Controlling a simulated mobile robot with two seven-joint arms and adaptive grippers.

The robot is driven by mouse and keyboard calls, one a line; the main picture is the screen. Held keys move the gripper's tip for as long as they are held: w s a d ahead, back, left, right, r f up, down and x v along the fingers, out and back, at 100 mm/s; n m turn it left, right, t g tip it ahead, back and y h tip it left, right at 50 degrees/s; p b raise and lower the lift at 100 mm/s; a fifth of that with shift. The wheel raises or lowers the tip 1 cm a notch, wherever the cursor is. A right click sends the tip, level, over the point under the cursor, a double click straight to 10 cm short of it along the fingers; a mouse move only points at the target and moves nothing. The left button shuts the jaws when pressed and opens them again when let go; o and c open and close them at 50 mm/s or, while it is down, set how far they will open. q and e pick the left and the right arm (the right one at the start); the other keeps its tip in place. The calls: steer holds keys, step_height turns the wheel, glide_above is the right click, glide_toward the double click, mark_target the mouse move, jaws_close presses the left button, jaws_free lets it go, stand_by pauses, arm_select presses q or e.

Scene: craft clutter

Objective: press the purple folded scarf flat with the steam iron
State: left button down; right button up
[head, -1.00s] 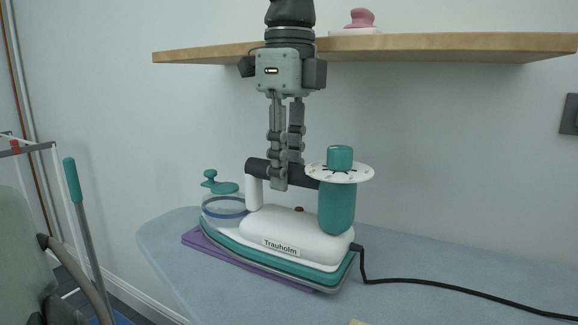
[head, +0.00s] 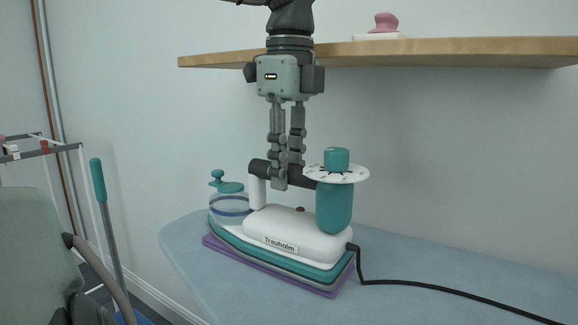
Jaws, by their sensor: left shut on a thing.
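The steam iron (head: 290,236) is white and teal, with a dark handle bar, a clear water tank at its left and a teal knob with a white dial at its right. It sits flat on the purple folded scarf (head: 262,268), which shows as a purple edge along the front and at the right front corner; the rest is hidden under the iron. My left gripper (head: 287,178) comes down from above and is shut on the iron's dark handle. My right gripper is not in view.
The blue ironing board (head: 430,262) is clear to the right except for the iron's black cord (head: 440,288). A wooden shelf (head: 460,54) with a pink-topped object (head: 385,24) is above. A teal-handled pole (head: 98,181) stands at left.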

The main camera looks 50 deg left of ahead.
mark_target(264, 161)
arm_select(q)
steer(key=shift+s+a+r, duration=0.1)
steer(key=shift+s+a, duration=0.1)
steer(key=shift+a, duration=0.45)
steer(key=shift+s+a, duration=0.25)
steer(key=shift+a, duration=0.4)
steer(key=shift+s+a+r, duration=0.1)
steer(key=shift+s+a, duration=0.1)
steer(key=shift+a, duration=0.45)
steer(key=shift+s+a, duration=0.2)
steer(key=shift+a, duration=0.5)
steer(key=shift+s+a+f, duration=0.1)
steer(key=shift+s+a, duration=0.1)
steer(key=shift+a, duration=0.4)
steer(key=shift+s+a+f, duration=0.1)
steer(key=shift+s+a, duration=0.05)
steer(key=shift+a, duration=0.45)
steer(key=shift+s+a+r, duration=0.1)
steer(key=shift+s+a, duration=0.15)
steer(key=shift+a, duration=0.4)
steer(key=shift+s+a, duration=0.2)
steer(key=shift+a, duration=0.4)
steer(key=shift+r, duration=0.15)
